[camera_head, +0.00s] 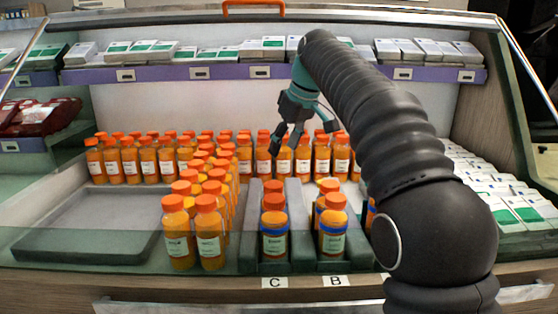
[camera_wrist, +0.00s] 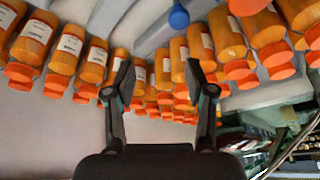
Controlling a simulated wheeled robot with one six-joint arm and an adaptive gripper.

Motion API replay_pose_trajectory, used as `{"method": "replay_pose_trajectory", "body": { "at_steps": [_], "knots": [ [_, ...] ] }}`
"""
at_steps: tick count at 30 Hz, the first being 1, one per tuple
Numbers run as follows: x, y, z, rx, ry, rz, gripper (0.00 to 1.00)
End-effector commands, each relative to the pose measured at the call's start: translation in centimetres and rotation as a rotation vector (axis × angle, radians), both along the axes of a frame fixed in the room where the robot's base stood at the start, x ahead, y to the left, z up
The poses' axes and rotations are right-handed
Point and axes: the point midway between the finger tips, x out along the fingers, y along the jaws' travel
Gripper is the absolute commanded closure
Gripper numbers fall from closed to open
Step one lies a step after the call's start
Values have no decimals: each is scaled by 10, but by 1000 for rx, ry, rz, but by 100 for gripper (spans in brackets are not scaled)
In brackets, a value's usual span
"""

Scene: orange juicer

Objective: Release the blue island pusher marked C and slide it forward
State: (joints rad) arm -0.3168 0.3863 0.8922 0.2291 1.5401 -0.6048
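A blue rounded knob (camera_wrist: 179,17), likely part of the pusher, shows at the top of the wrist view beside a grey divider and between bottle rows. I cannot read a mark on it, and I cannot make it out in the head view. The white C label (camera_head: 274,282) is on the front edge, below a lane of orange bottles (camera_head: 273,238). My gripper (camera_head: 286,142) hangs over the back of the lanes. In the wrist view my gripper (camera_wrist: 159,82) has its fingers spread with nothing held; the knob lies beyond them.
Lane B (camera_head: 336,281) lies right of C, with blue-banded bottles. Several orange bottles (camera_head: 126,160) line the back. An empty grey tray (camera_head: 88,223) is at left. White boxes (camera_head: 520,205) lie at right, and a purple-edged shelf (camera_head: 200,72) runs behind.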

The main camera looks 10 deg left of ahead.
Motion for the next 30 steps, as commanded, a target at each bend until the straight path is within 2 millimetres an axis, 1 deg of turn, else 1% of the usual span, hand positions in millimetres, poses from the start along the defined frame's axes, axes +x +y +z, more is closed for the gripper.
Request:
{"method": "replay_pose_trajectory", "body": {
  "at_steps": [1,3,6,10,19,22,26,30],
  "knots": [
    [-1,-2,7,0,-1,0,45],
    [-3,-5,15,1,0,-1,45],
    [-5,-7,22,1,1,-1,45],
    [-6,-9,27,1,1,-1,45],
    [-7,-10,27,0,2,-1,45],
    [-10,-14,30,0,2,-14,45],
    [-22,-32,37,1,0,-75,45],
    [-48,-64,43,5,-2,-185,45]
  ]
}}
